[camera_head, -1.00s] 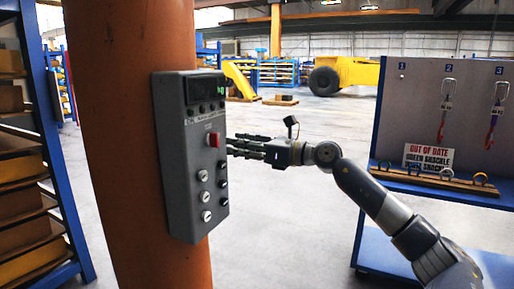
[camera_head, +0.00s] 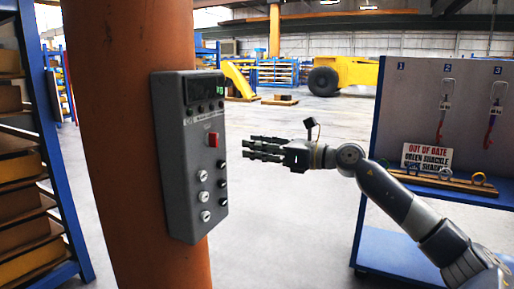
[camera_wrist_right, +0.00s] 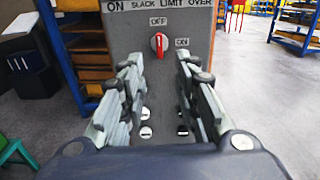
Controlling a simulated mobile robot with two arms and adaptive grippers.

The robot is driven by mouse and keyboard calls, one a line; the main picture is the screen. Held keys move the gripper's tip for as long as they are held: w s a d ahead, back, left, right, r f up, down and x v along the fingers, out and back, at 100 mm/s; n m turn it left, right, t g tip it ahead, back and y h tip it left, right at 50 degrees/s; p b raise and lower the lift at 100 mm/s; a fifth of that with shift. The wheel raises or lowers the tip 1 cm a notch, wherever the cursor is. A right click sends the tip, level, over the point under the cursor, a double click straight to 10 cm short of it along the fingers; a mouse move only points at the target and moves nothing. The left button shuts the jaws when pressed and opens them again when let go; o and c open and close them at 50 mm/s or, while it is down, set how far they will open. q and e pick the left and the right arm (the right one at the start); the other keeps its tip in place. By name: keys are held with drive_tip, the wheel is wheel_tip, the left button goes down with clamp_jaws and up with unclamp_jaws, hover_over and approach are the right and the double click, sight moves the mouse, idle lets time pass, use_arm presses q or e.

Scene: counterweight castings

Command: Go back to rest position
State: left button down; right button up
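My right gripper (camera_head: 254,149) is in the middle of the head view, to the right of a grey control box (camera_head: 180,160), with clear space between them. The right wrist view shows its fingers (camera_wrist_right: 160,80) spread apart with nothing held between them. The box's red rotary switch (camera_head: 213,139) also shows in the wrist view (camera_wrist_right: 159,44), beyond the fingertips, with OFF printed above and ON to its right. The knob looks roughly upright. My left gripper is in neither view.
The box is fixed to an orange column (camera_head: 130,130). A blue rack (camera_head: 62,170) stands at the left. Open floor lies between column and stand.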

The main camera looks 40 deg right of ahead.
drive_tip(key=shift+f, duration=0.1)
idle(0.4)
